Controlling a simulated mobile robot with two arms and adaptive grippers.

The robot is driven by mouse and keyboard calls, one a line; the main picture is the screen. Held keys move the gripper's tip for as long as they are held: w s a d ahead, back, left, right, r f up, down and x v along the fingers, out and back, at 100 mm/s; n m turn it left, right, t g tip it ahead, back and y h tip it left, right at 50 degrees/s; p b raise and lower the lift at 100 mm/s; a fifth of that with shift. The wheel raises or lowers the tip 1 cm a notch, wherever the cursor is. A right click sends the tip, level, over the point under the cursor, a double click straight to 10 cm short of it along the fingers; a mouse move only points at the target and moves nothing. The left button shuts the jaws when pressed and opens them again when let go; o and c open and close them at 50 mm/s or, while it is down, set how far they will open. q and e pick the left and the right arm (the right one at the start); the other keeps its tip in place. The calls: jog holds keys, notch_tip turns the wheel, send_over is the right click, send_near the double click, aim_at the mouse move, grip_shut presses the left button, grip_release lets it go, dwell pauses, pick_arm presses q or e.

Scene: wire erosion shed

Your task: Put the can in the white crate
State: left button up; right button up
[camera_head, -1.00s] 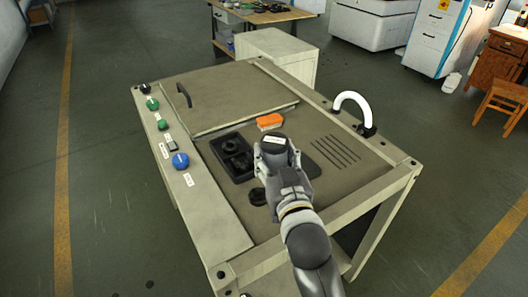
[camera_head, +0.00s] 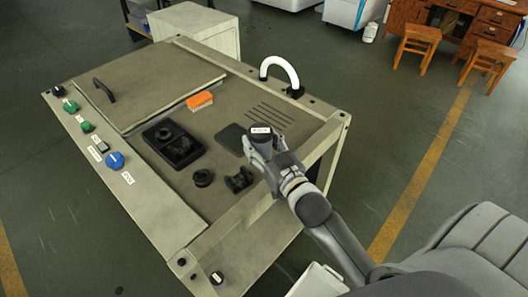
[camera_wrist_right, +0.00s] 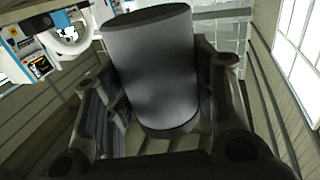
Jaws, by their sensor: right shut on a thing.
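The can is a dark grey cylinder, seen close up in the right wrist view (camera_wrist_right: 152,75) between the two fingers. My right gripper (camera_head: 262,150) is shut on it. In the head view it is small and partly covered by the fingers, above the near right part of the bench top. A white crate (camera_head: 318,283) shows at the bottom edge, below the bench's near side; my right arm and the picture edge hide much of it. My left gripper is out of view.
The bench (camera_head: 225,240) carries an orange block (camera_head: 200,101), a black two-well tray (camera_head: 172,144), small black parts (camera_head: 238,180) and a white curved handle (camera_head: 281,72). Knobs line its left side. Floor between is open.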

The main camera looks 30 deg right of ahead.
aim_at(269, 159)
jog(key=f, duration=0.1)
jog(key=d+f, duration=0.1)
jog(key=f, duration=0.1)
jog(key=shift+s+f, duration=0.1)
jog(key=shift+f, duration=0.15)
jog(key=shift+a+f, duration=0.15)
jog(key=shift+f, duration=0.05)
jog(key=shift+f, duration=0.15)
jog(key=o, duration=0.7)
jog(key=shift+o, duration=0.2)
jog(key=shift+s, duration=0.1)
